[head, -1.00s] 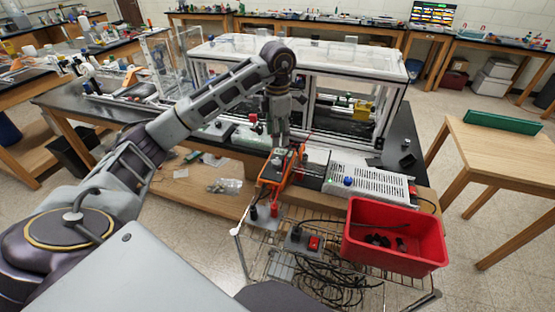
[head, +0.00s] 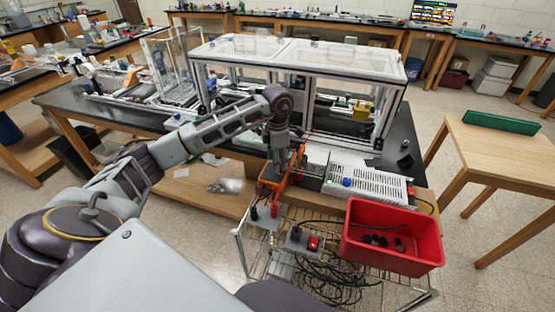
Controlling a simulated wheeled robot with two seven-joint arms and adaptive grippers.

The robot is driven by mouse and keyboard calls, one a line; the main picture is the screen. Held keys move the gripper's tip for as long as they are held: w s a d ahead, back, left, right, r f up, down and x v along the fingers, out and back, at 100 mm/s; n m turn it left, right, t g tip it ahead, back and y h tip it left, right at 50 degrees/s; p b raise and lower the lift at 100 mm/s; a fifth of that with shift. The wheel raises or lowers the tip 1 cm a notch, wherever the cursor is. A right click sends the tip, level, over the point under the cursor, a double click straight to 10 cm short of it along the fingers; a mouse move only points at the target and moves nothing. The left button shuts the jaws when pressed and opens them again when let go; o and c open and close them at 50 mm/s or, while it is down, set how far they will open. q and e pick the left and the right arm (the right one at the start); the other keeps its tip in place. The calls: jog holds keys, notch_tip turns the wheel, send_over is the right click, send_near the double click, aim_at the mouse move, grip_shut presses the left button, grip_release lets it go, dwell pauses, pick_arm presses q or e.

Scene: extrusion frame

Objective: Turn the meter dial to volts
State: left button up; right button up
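The orange meter (head: 268,178) lies near the front edge of the black bench, behind the wire cart. My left gripper (head: 279,164) points down directly over the meter, its fingertips at or just above it. The gripper hides much of the meter, so I cannot see its dial or the dial's setting. I cannot tell whether the fingers touch anything or how far apart they are. My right gripper is not in view.
A clear-topped extrusion frame (head: 392,95) stands close behind my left gripper. A perforated metal power supply (head: 372,183) is to the right. A red bin (head: 392,265) and a black cable coil (head: 330,283) are on the wire cart in front.

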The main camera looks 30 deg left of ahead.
pick_arm(q)
jog(key=shift+f, duration=0.3)
jog(key=c, duration=1)
